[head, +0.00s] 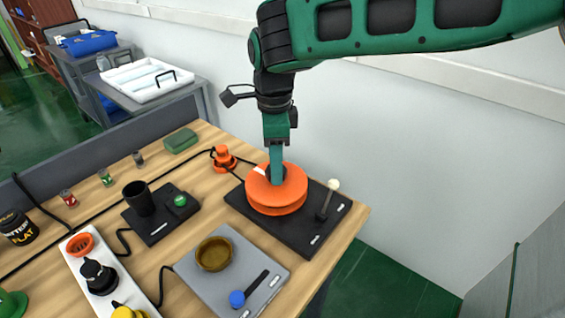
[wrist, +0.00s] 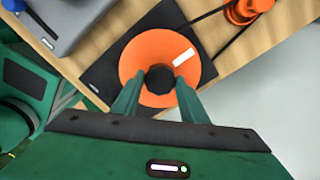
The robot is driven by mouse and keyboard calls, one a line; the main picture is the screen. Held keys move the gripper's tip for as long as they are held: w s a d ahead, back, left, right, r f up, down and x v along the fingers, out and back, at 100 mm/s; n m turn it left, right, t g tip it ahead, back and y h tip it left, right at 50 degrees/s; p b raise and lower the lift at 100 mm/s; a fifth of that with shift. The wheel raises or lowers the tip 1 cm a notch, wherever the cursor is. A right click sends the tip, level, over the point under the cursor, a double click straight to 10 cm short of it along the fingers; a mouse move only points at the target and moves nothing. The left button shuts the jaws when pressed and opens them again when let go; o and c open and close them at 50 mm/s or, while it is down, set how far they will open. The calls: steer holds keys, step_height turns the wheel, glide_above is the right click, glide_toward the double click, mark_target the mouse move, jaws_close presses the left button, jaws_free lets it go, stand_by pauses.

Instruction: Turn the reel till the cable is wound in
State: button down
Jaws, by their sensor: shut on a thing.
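The orange reel (head: 262,196) sits on a black base plate (head: 316,236) near the table's right corner. A white mark shows on its top face. In the wrist view, the reel (wrist: 134,62) has a dark round knob (wrist: 159,79) at its middle. My gripper (wrist: 159,88) points down over the reel with its green fingers on either side of this knob, shut on it. In the head view, my gripper (head: 276,178) hides part of the reel's top. A black cable (head: 229,171) runs from the reel side to an orange plug (head: 223,160) lying on the table behind it.
A lever with a pale ball (head: 333,185) stands on the base plate right of the reel. A grey plate (head: 262,256) with a brown bowl (head: 213,254) and a blue-knobbed lever (head: 237,299) lies in front. A black cup (head: 138,198) stands left. A wall is behind.

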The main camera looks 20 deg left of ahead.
steer(key=c, duration=1.1)
jaws_free()
steer(key=shift+r, duration=0.5)
step_height(320, 180, up, 10)
steer(key=shift+w+f, duration=0.1)
steer(key=shift+d, duration=0.1)
